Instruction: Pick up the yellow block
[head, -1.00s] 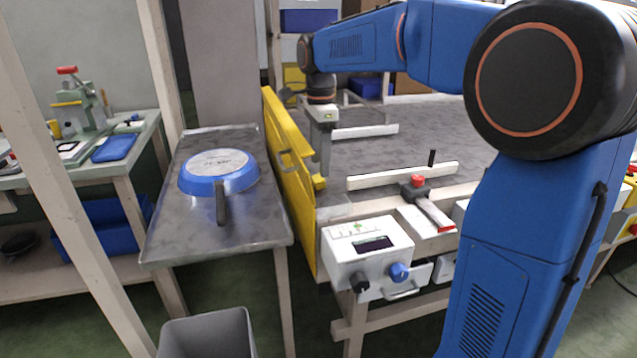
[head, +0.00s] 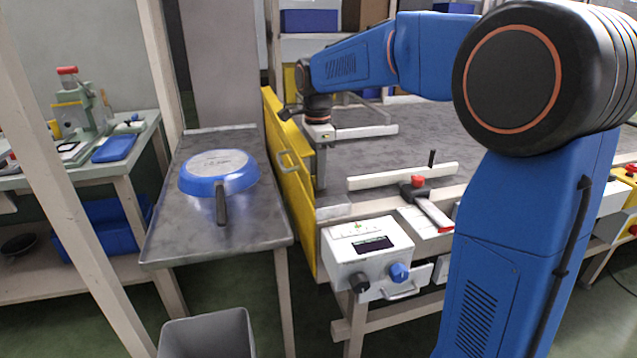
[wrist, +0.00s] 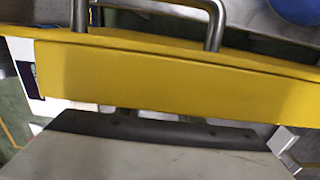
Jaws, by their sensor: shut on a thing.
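My gripper (head: 319,183) points down at the near left corner of the conveyor, right beside a yellow side panel. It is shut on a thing. In the wrist view a long yellow bar, which I take as the yellow block (wrist: 180,82), spans the picture close to the camera. A yellow strip of the panel runs behind it. In the head view I cannot separate the block from the panel and my gripper. The finger contact is hidden in the wrist view.
The yellow panel (head: 285,142) with a steel handle stands between the conveyor (head: 390,150) and a metal table (head: 180,235). A blue pan (head: 219,172) lies on that table.

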